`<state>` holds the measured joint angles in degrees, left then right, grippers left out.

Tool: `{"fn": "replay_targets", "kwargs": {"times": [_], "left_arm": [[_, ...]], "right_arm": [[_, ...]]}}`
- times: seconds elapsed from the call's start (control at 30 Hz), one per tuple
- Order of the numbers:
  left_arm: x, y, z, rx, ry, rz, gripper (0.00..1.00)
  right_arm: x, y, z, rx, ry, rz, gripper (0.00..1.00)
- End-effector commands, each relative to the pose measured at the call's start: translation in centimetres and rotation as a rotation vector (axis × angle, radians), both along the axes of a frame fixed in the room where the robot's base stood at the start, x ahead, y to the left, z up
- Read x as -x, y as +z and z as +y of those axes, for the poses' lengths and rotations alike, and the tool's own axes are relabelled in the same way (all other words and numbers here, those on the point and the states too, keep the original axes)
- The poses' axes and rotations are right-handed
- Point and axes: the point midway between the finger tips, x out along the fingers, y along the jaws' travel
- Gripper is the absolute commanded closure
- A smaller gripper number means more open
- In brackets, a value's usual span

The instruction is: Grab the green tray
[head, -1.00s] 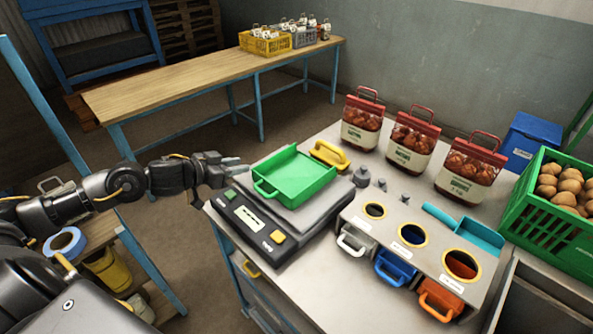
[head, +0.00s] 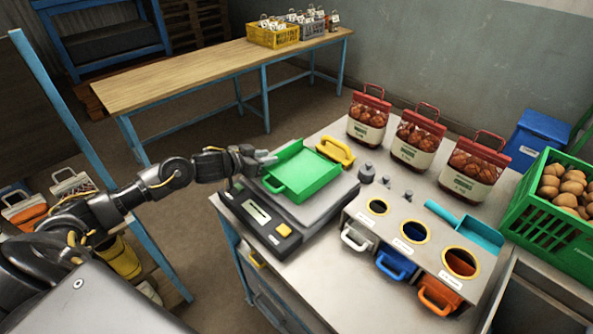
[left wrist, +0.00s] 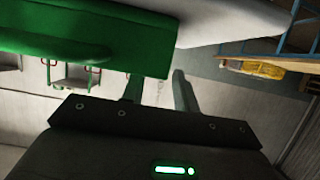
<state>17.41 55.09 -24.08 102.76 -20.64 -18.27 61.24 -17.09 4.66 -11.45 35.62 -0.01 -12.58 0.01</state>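The green tray (head: 305,172) lies on the flat plate of the scale (head: 320,205), its loop handle toward the front left. A yellow-handled piece (head: 335,151) is just behind its right side. My left gripper (head: 268,158) is at the tray's left rim, coming in from the left. In the left wrist view the tray's green wall (left wrist: 120,40) fills the upper left, close to one finger. The two fingers (left wrist: 158,92) are apart with a gap between them; I see nothing gripped. Whether a finger touches the rim I cannot tell. My right gripper is not in view.
A holder with three yellow-ringed holes (head: 412,232) and a teal scoop (head: 465,228) are right of the scale. Red-topped packs (head: 416,139) stand behind. A green crate of potato-like items (head: 535,225) is at the right.

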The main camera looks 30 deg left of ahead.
Motion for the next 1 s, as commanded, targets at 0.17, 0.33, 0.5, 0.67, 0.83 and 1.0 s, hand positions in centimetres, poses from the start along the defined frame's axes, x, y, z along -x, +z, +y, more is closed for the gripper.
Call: {"fn": "replay_targets", "kwargs": {"times": [0.17, 0.33, 0.5, 0.67, 0.83, 1.0], "left_arm": [[-2.0, -0.6, -0.7, 0.001, 0.000, -0.001, 0.70], [-2.3, -1.0, -0.9, -0.001, 0.000, 0.000, 0.70], [-2.3, -1.0, -0.8, -0.001, 0.000, 0.000, 0.77], [-2.3, -1.0, -0.8, -0.001, 0.000, 0.000, 0.97], [-2.3, -1.0, -0.8, -0.001, 0.000, 0.000, 1.00], [-2.3, -0.9, -0.8, 0.000, 0.000, -0.001, 1.00]], "right_arm": [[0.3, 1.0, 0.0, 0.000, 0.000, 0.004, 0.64], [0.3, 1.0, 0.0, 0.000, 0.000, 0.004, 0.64], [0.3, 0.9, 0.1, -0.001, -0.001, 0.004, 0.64], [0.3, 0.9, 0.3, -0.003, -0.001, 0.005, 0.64], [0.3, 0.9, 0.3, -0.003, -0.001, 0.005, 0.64], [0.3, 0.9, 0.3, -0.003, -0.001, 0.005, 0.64]]}}
